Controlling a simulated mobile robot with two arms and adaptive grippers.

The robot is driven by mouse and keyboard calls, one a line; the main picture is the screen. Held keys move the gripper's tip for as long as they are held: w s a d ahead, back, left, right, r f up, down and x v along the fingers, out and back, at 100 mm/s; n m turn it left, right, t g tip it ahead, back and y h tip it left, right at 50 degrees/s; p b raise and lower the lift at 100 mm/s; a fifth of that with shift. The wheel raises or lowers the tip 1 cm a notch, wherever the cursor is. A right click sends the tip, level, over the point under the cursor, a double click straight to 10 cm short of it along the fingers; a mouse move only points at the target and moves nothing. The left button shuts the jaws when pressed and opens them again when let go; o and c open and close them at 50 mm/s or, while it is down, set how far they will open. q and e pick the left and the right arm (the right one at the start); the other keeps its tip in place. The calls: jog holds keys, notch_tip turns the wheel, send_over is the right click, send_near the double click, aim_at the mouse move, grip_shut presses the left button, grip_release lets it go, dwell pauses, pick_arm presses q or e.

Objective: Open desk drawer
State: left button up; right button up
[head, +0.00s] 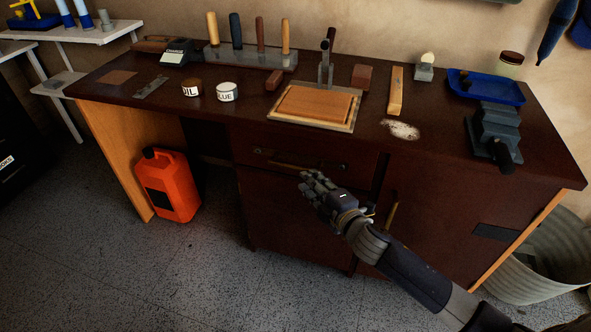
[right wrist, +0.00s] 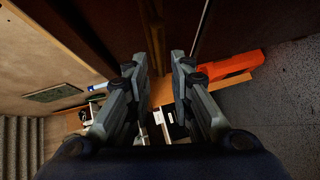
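The dark brown desk drawer (head: 262,140) sits under the desk top in the head view, and its front looks flush with the desk. Its long bar handle (head: 292,165) runs across the front. My right gripper (head: 312,186) is just in front of and below the handle's right part, and appears apart from it. In the right wrist view my right gripper (right wrist: 160,64) has its fingers apart, with nothing between them. My left gripper does not show.
Below are cabinet doors, the right one with a vertical handle (head: 391,217). An orange canister (head: 168,186) stands on the floor at left. The desk top (head: 225,112) holds tools, cans, a wooden board (head: 317,104) and a vise (head: 493,133). A metal tub (head: 545,265) stands at right.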

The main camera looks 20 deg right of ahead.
aim_at(296, 167)
jog(key=b+x, duration=0.1)
jog(key=x, duration=0.7)
jog(key=shift+w, duration=0.1)
jog(key=shift+w+a+f, duration=0.1)
jog(key=shift+w, duration=0.35)
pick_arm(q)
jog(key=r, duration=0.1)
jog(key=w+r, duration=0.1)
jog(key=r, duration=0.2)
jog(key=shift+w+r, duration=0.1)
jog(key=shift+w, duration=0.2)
pick_arm(e)
grip_shut()
